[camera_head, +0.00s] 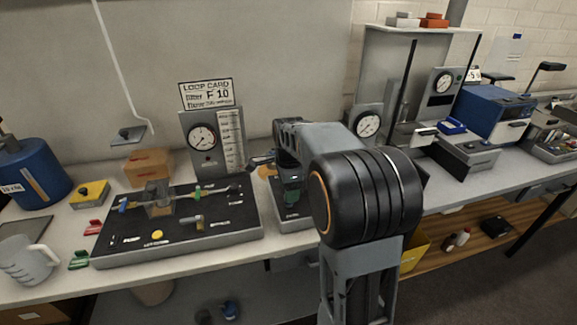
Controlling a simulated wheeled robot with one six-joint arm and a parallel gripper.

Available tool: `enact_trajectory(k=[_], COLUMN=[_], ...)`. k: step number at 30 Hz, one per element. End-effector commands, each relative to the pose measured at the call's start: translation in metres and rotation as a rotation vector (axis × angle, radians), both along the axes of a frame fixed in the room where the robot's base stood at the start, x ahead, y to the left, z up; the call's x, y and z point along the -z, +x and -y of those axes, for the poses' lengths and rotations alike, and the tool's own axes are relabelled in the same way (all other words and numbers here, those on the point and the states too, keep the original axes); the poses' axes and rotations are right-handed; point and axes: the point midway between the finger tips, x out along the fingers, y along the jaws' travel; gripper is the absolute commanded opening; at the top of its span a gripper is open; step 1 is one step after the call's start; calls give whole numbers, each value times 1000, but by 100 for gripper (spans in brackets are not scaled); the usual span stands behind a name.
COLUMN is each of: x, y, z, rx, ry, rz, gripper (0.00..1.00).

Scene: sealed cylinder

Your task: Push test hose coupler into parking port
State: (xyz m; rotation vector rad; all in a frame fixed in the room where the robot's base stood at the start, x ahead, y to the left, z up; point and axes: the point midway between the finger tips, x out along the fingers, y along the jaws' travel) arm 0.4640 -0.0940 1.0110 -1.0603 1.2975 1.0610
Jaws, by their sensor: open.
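A dark test board (240,235) lies on the bench at left centre, with small fittings, green and blue valve handles and a yellow round piece on it. A grey fitting with a brass-coloured end (198,222) sits on its right half. I cannot tell for sure which piece is the test hose coupler, and I cannot make out the parking port. My arm reaches in from the lower right. My gripper (262,161) is small and dark beside the board's right end, partly hidden by my wrist. It is open, and I see nothing held in it.
A gauge panel (200,142) with a loop card stands behind the board. A blue machine (494,116) is at right. My arm hides part of the bench.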

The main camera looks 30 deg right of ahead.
Motion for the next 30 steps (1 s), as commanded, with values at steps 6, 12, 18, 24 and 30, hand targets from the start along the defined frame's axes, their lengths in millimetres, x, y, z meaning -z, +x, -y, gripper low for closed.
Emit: enact_trajectory(k=[6,12,18,24,30], x=[-47,-81,-101,-108,-108], y=[1,1,1,0,0], z=[0,0,0,0,0], rx=[0,0,0,0,0], ry=[-1,-1,0,0,0], rz=[5,4,2,0,0], gripper=[60,60,60,60,60])
